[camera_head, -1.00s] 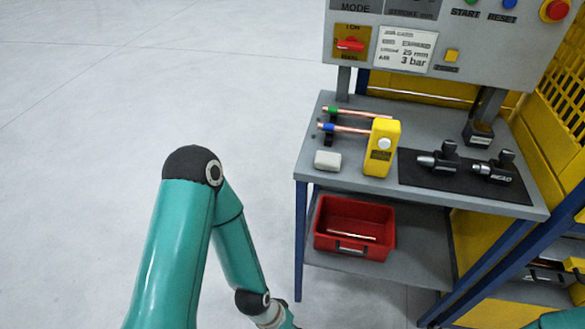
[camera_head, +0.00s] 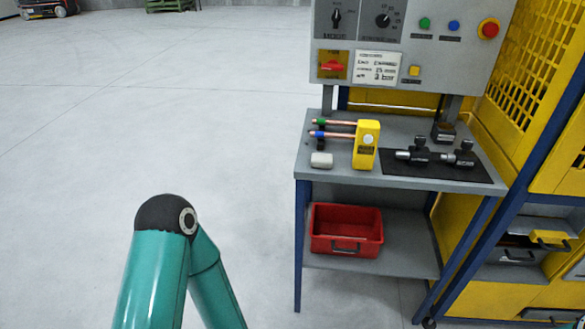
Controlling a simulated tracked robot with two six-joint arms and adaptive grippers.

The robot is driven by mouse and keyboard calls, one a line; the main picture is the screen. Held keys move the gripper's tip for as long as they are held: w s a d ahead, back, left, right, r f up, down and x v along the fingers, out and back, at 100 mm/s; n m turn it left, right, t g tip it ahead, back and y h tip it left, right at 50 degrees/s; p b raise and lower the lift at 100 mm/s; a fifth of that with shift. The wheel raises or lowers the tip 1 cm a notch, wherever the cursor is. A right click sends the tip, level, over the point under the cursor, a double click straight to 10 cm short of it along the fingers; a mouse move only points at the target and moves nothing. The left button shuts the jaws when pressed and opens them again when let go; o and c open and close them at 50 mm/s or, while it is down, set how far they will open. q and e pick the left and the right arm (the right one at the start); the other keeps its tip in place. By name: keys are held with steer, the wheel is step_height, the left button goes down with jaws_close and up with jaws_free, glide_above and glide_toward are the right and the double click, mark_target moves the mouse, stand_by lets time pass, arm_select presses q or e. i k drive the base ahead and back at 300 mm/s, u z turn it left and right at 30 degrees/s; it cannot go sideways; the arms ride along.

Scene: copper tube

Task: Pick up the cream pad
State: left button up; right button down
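The cream pad (camera_head: 321,160) is a small pale block lying on the grey workbench top (camera_head: 434,183) near its left front corner. It sits left of the yellow block-shaped device (camera_head: 366,144) and in front of the copper tubes with green and blue collars. My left arm shows at the lower left, with its gripper below the picture's edge. My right gripper is not in view. Nothing touches the pad.
Two copper tubes (camera_head: 341,122) lie on a holder behind the pad. A black mat (camera_head: 394,170) with two dark tools is to the right. A control panel (camera_head: 405,45) stands above. A red bin (camera_head: 346,230) sits on the lower shelf.

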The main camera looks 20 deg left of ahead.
mark_target(318, 160)
steer(key=z, duration=0.15)
steer(key=i, duration=0.85)
steer(key=u, duration=0.25)
steer(key=k, duration=0.7)
steer(key=z, duration=0.25)
steer(key=i, duration=0.6)
